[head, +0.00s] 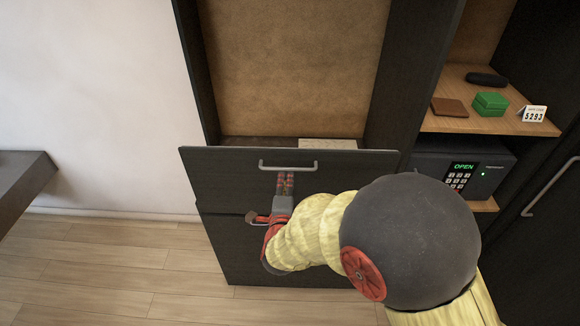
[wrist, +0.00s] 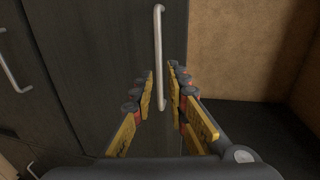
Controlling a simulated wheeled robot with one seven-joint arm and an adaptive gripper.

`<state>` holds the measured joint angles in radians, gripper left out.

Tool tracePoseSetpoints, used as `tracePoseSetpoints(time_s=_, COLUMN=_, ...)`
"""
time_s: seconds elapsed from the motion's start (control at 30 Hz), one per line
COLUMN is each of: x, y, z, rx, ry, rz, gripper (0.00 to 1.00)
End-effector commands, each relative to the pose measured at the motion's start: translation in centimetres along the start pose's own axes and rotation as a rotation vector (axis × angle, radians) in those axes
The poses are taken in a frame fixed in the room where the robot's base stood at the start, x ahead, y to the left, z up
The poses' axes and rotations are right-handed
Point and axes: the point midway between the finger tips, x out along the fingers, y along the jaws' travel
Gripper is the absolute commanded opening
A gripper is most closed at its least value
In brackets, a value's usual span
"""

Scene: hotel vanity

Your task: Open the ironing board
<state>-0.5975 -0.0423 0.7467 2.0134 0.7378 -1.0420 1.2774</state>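No ironing board shows that I can make out as such. A dark drawer front (head: 225,175) stands at the bottom of the open cabinet bay and juts out past the cabinet sides. Its grey bar handle (head: 288,166) is near the top edge. My gripper (head: 286,176) is just below this handle in the head view. In the wrist view, the handle (wrist: 160,45) runs upright, its lower end between the two yellow-padded fingers (wrist: 161,80). The fingers are apart, with gaps beside the bar, and I see no clear grip. A pale flat panel (head: 328,143) shows behind the drawer front.
A second dark front (head: 240,262) with a partly hidden handle (head: 258,219) is below. At right, a shelf (head: 450,85) holds a wallet (head: 449,107), green boxes (head: 490,103) and a card (head: 534,114), above a safe (head: 465,170). Wooden floor (head: 110,265) is clear at left.

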Motion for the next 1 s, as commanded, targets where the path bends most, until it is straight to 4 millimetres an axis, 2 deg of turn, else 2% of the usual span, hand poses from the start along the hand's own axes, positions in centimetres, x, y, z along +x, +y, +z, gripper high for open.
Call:
tracePoseSetpoints(time_s=0.17, x=1.6, y=0.1, z=0.0, rx=0.012, ry=0.000, rz=0.004, gripper=0.15)
tracePoseSetpoints(time_s=0.4, x=5.3, y=0.2, z=-0.1, rx=0.010, ry=0.000, rz=0.005, gripper=0.15)
tracePoseSetpoints(time_s=0.53, x=6.8, y=0.2, z=0.0, rx=0.009, ry=-0.002, rz=0.005, gripper=0.15)
tracePoseSetpoints(time_s=0.7, x=7.7, y=0.1, z=0.0, rx=0.009, ry=-0.003, rz=0.005, gripper=0.15)
tracePoseSetpoints(time_s=0.93, x=7.7, y=0.1, z=0.1, rx=0.009, ry=-0.004, rz=0.005, gripper=0.15)
tracePoseSetpoints(time_s=1.0, x=7.7, y=0.1, z=0.1, rx=0.009, ry=-0.004, rz=0.005, gripper=0.12)
